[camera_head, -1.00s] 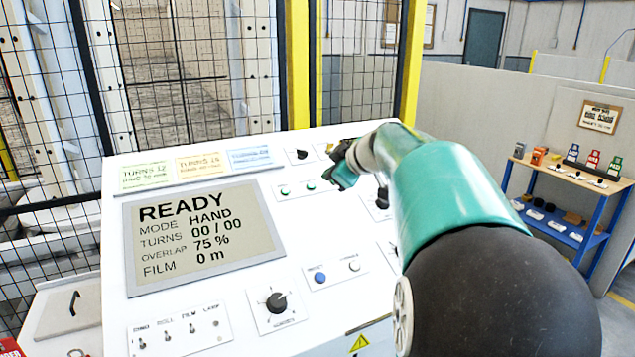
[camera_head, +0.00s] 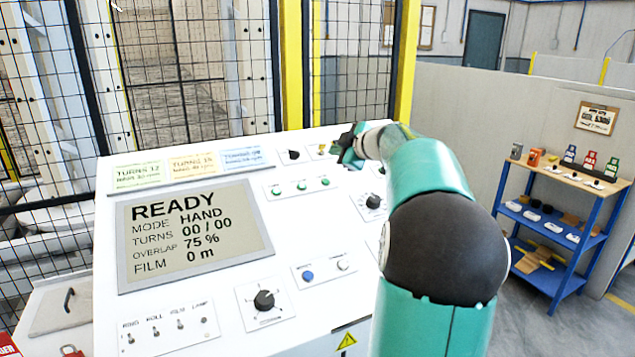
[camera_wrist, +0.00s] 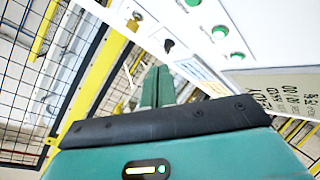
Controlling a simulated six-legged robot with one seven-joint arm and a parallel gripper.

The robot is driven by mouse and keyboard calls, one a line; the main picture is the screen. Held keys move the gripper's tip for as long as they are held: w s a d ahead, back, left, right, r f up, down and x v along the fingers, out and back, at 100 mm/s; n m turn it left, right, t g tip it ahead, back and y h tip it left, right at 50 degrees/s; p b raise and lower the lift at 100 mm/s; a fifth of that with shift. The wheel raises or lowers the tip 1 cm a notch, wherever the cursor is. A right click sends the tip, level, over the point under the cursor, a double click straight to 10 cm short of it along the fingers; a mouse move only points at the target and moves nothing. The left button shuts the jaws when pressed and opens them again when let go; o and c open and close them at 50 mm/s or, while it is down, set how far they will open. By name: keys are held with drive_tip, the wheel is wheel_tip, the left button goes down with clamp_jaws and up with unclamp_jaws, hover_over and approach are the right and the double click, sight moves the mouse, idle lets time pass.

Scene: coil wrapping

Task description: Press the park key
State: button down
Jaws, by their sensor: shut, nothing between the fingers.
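The white control panel (camera_head: 215,300) slopes in front of me, with a screen (camera_head: 195,235) reading READY and MODE HAND. Several keys show: three green buttons (camera_head: 301,186) in a row, and a blue button (camera_head: 308,275) beside a white button (camera_head: 343,264). Their labels are too small to read, so I cannot tell which is the park key. My gripper (camera_head: 350,150) is shut and empty near the panel's back edge, up and right of the green buttons. In the wrist view its fingertips (camera_wrist: 157,85) are together, apart from the green buttons (camera_wrist: 219,33).
A black knob (camera_head: 291,155) and a yellow key switch (camera_head: 322,151) sit near my gripper. Another dial (camera_head: 373,203) and a large dial (camera_head: 264,300) are lower. Toggle switches (camera_head: 181,325) line the front. A mesh fence (camera_head: 180,75) stands behind; a blue shelf (camera_head: 560,235) is at right.

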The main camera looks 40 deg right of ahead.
sight(326, 182)
drive_tip(key=shift+s+d, duration=0.1)
drive_tip(key=shift+d, duration=0.05)
drive_tip(key=shift+f, duration=0.15)
drive_tip(key=shift+w+d+f, duration=0.15)
drive_tip(key=shift+w+f, duration=0.4)
drive_tip(key=shift+f, duration=0.75)
drive_tip(key=shift+w+d+f, duration=0.15)
drive_tip(key=shift+w+f, duration=0.45)
drive_tip(key=shift+f, duration=0.7)
drive_tip(key=shift+w+d+f, duration=0.15)
drive_tip(key=shift+w+f, duration=0.4)
drive_tip(key=shift+f, duration=0.75)
drive_tip(key=shift+f, duration=0.15)
drive_tip(key=shift+w+f, duration=0.15)
drive_tip(key=shift+f, duration=0.1)
